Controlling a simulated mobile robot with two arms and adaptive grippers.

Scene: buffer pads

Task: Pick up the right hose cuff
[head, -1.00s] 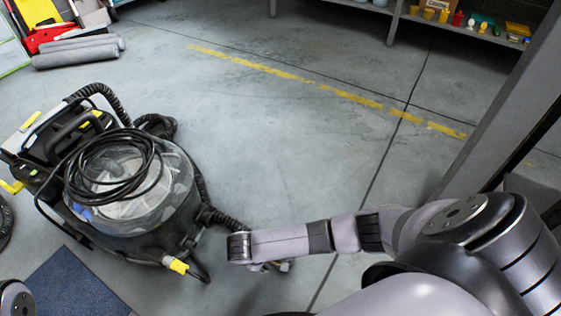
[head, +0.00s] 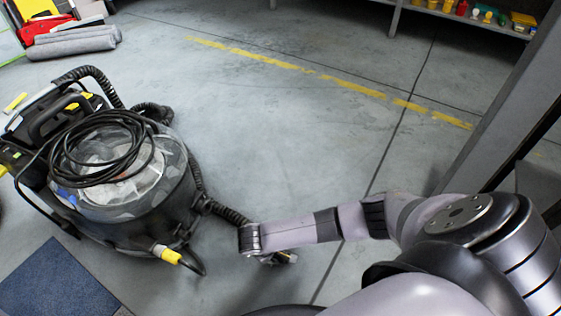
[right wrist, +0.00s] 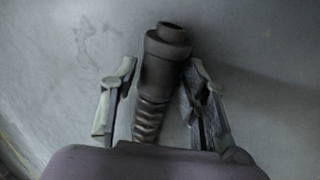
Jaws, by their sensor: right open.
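The hose cuff (right wrist: 166,58) is a dark, stepped cylinder on the end of a ribbed hose (right wrist: 148,122). In the right wrist view it lies between the two fingers of my right gripper (right wrist: 163,72). The fingers are open, one on each side, with a gap visible on the left; contact on the right is unclear. In the head view, my right gripper (head: 276,258) is low over the floor beside the vacuum machine (head: 120,190). The machine's ribbed hose (head: 225,211) runs toward my wrist, which hides the cuff there. My left gripper is out of view.
A coiled black cable (head: 100,150) lies on the machine. A yellow-tipped plug (head: 170,255) hangs at its front. A blue mat (head: 55,280) lies at lower left, and grey rolls (head: 72,40) lie at upper left. A post (head: 500,120) stands right. The middle floor is clear.

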